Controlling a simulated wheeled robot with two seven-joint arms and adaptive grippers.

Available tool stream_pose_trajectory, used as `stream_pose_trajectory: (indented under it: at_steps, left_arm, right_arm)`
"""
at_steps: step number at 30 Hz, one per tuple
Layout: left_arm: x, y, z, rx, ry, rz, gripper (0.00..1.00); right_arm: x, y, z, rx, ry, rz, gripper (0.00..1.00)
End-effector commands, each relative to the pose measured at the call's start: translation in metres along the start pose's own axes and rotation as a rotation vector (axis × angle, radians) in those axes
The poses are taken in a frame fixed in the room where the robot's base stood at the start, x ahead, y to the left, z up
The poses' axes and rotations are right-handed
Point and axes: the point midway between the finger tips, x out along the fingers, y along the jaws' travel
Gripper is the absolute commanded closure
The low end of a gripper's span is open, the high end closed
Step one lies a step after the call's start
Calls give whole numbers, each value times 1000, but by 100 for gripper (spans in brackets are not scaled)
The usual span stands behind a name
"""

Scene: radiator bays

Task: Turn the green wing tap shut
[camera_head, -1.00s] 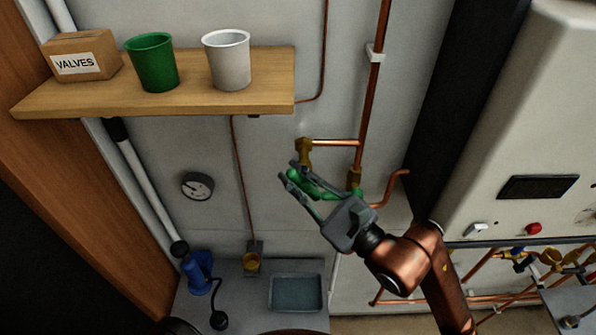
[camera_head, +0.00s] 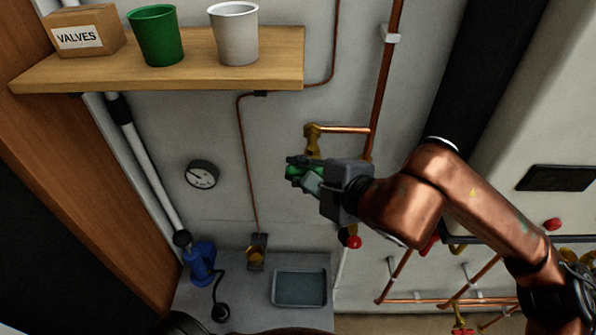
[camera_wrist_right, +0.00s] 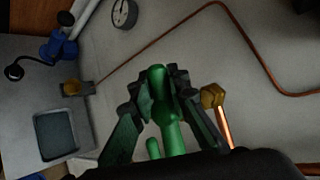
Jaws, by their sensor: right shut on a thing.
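The green wing tap (camera_wrist_right: 168,125) is between the two fingers of my right gripper in the right wrist view. One wing stands between the fingertips, and another green part shows lower down. My right gripper (camera_head: 297,173) is shut on it in the head view, where only a little green shows between the fingers. The brass fitting (camera_head: 312,140) with its copper branch pipe sits just above the gripper, and it also shows in the wrist view (camera_wrist_right: 212,97). The gripper hides most of the tap and its valve body. My left gripper is not in view.
A wooden shelf (camera_head: 200,72) above holds a box (camera_head: 84,32), a green cup (camera_head: 156,36) and a white cup (camera_head: 234,34). A gauge (camera_head: 201,174) is on the wall. A blue pump (camera_head: 200,263) and a tray (camera_head: 300,288) are below. Copper pipes run at right.

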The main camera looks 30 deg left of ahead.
Motion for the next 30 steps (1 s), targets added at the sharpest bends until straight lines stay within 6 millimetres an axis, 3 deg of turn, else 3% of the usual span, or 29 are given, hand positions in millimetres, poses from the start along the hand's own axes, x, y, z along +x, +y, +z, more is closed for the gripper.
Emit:
stream_pose_trajectory:
  at_steps: [23, 24, 30]
  left_arm:
    - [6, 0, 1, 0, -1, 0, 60]
    - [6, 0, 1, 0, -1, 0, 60]
    - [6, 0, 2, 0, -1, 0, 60]
  right_arm:
    - [2, 3, -1, -71, 54, 43, 100]
    - [2, 3, -1, -71, 54, 43, 82]
    - [2, 3, -1, -70, 54, 43, 68]
